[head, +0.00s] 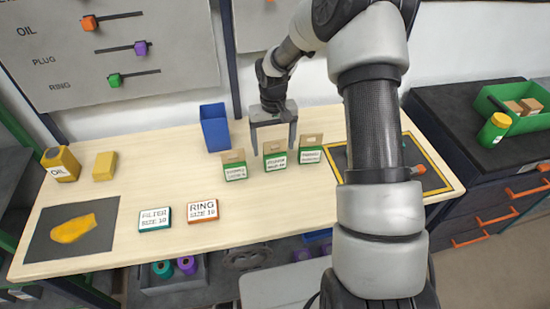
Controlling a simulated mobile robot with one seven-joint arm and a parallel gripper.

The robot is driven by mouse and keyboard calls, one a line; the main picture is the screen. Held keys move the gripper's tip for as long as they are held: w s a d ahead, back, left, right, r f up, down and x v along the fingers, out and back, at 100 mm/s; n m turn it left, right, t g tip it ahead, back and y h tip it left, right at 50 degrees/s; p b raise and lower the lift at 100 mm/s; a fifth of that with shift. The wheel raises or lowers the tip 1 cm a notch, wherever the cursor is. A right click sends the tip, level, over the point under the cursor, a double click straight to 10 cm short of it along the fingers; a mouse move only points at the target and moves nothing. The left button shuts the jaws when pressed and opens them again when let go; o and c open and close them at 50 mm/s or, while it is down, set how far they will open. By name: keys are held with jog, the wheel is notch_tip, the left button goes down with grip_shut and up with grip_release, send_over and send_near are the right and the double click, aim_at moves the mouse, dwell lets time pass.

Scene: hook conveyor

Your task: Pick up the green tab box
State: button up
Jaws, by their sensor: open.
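Three small boxes with green lower parts, white labels and brown cardboard tabs stand in a row on the wooden table: a left box (235,172), a middle box (275,161) and a right box (311,155). Their small labels are too blurred to read, so I cannot tell which one is the green tab box. My gripper (273,146) points down with its jaws apart, at the middle box's tab. One finger is on each side of that tab in the picture. I cannot tell how far above or behind the box the fingers are. Nothing is held.
A blue bin (214,128) stands left of my gripper. Filter (155,219) and ring (202,211) boxes lie nearer the front edge. Yellow oil containers (61,164) and a dark mat (72,238) are at left. My arm hides part of a yellow-edged mat (432,178) at right.

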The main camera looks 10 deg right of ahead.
aim_at(275, 152)
jog(key=f, duration=0.3)
jog(key=f+p, duration=0.1)
jog(key=f, duration=0.1)
jog(key=shift+s+d+f, duration=0.1)
jog(key=shift+s+d, duration=0.1)
jog(key=shift+s, duration=0.05)
jog(key=c, duration=1.2)
jog(key=shift+o, duration=0.2)
jog(key=shift+r+b, duration=0.45)
jog(key=shift+r, duration=4.6)
